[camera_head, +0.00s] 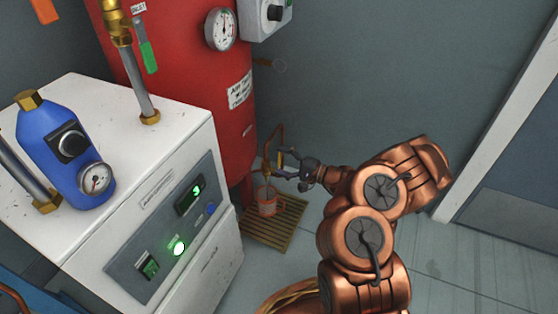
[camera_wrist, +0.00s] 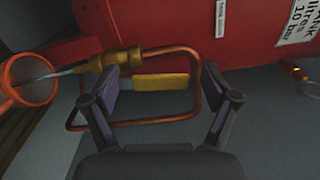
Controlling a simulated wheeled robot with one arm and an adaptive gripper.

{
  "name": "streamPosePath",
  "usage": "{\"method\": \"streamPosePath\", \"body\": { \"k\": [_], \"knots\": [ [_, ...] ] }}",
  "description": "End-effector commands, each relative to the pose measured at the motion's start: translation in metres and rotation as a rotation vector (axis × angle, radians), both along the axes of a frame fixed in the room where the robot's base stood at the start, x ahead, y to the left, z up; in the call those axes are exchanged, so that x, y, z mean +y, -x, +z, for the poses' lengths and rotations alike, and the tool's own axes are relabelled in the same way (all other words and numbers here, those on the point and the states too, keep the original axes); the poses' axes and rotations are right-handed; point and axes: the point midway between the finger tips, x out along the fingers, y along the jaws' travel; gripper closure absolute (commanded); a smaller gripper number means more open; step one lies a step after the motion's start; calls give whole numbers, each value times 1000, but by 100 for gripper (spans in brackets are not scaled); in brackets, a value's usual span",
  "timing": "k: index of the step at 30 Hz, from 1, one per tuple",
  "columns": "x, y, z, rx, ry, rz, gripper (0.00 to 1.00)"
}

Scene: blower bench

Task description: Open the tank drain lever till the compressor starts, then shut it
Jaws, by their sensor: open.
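The drain lever (camera_wrist: 160,82) is a yellow bar extending from a brass valve (camera_wrist: 112,60) on a copper pipe below the red tank (camera_head: 185,70). In the wrist view the lever lies roughly in line with the valve's outlet. A thin pale streak runs from the outlet into an orange cup (camera_wrist: 35,68); the cup also shows in the head view (camera_head: 268,208). My gripper (camera_wrist: 162,88) is open, its fingers spread to either side of the lever's length. I cannot tell whether they touch it. In the head view my gripper (camera_head: 287,165) is beside the valve.
A white cabinet (camera_head: 195,240) stands left of the tank, with a lit green lamp (camera_head: 179,248). A pressure gauge (camera_head: 221,29) is on the tank. A slatted wooden grate (camera_head: 283,222) lies under the cup. Copper pipe (camera_wrist: 198,85) loops around the lever. Floor at right is clear.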

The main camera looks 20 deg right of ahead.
Motion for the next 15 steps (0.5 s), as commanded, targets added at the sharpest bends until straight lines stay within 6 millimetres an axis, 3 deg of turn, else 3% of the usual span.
{"method": "streamPosePath", "body": {
  "k": [15],
  "knots": [
    [-57,55,-1,1,2,-5,14]
  ]
}}
